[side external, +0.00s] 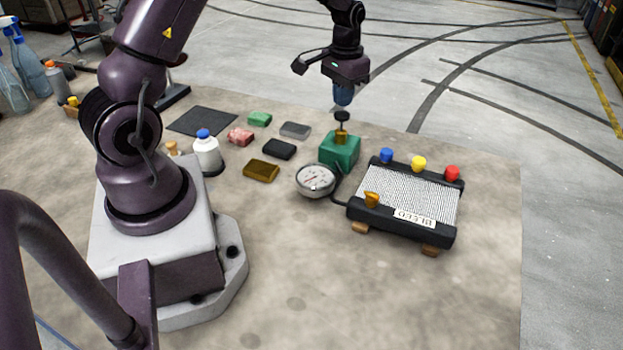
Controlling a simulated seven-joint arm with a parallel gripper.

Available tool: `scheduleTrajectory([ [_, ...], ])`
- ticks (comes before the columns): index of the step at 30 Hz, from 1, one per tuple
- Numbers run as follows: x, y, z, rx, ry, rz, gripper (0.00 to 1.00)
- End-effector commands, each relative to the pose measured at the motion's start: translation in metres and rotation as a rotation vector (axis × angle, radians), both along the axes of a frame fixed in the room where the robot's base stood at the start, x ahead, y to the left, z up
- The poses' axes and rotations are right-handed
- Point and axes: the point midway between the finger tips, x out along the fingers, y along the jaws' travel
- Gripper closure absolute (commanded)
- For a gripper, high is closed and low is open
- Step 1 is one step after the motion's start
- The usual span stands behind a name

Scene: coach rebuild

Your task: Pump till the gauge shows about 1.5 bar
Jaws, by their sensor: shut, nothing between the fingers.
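A green pump block (340,150) stands on the table, with a short brass stem and a black knob (342,116) on top. A round white-faced gauge (315,179) sits in front of it to the left; its needle reading is too small to tell. A dark hose runs by the gauge to a black-framed radiator (408,201) on the right. My gripper (343,98) is shut and empty, pointing down. In the picture it is just above the black knob, with a small gap between them; the true distance cannot be told.
The radiator carries blue (386,155), yellow (419,163) and red (452,173) caps and an orange fitting (371,200). Several small blocks, including a gold one (261,170), lie left of the pump, near a white bottle (207,154). The front table area is clear.

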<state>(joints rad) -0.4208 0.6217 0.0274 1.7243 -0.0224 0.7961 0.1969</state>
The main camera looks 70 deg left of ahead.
Motion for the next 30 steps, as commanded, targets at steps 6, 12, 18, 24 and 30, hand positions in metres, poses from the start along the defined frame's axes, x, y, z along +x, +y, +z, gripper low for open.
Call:
scheduleTrajectory([
  [6,0.001,0.0,0.023,0.002,-0.004,0.0,1.0],
  [12,0.001,0.0,0.043,0.002,-0.004,-0.001,1.0],
  [18,0.0,0.0,0.054,0.0,-0.001,0.0,1.0],
  [24,0.0,0.0,0.054,0.0,-0.001,0.0,1.0],
  [30,0.0,0.0,0.054,0.0,0.0,0.0,1.0],
])
